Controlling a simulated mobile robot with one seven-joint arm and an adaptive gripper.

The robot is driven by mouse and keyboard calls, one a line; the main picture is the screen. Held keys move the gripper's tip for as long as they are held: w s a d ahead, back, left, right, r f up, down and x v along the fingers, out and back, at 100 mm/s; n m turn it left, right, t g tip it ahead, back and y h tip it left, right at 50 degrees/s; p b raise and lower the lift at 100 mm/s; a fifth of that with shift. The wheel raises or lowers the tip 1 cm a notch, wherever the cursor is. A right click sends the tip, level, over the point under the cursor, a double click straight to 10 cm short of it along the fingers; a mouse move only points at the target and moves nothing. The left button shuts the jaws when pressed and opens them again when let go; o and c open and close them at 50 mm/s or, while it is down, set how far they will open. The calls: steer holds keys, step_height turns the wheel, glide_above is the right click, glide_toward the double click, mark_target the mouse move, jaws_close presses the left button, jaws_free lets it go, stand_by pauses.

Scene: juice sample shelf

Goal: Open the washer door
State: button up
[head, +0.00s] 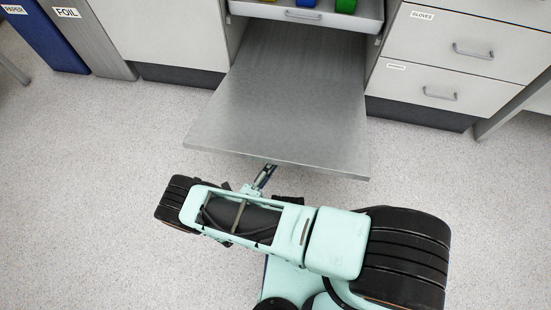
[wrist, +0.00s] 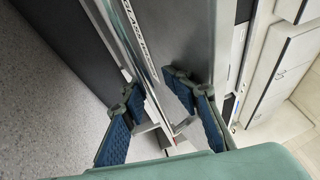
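The washer door (head: 285,95) is a grey metal panel. In the head view it is folded down and lies about level, its front edge towards me. My gripper (head: 265,176) is at that front edge, left of its middle, mostly hidden by the door and my arm. In the wrist view my gripper (wrist: 152,90) has its two blue-padded fingers apart. A long pale strip with lettering on the door (wrist: 140,45) runs between them. The fingers do not look closed on it; whether either one touches the door I cannot tell.
A pulled-out tray (head: 318,20) with coloured items is above the door's rear end. Grey drawers (head: 455,60) stand at right. A blue bin (head: 45,35) and a grey FOIL bin (head: 100,45) stand at upper left. The floor (head: 90,180) at left is clear.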

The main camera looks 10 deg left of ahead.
mark_target(275, 152)
steer(key=shift+w+r, duration=0.1)
steer(key=shift+r, duration=0.1)
step_height(275, 152, up, 10)
steer(key=shift+f, duration=0.1)
stand_by(0.6)
steer(key=shift+f, duration=0.15)
steer(key=s+a+f, duration=0.4)
steer(key=a+f, duration=0.1)
steer(key=f, duration=0.5)
steer(key=shift+f, duration=0.25)
stand_by(0.8)
steer(key=shift+o, duration=0.2)
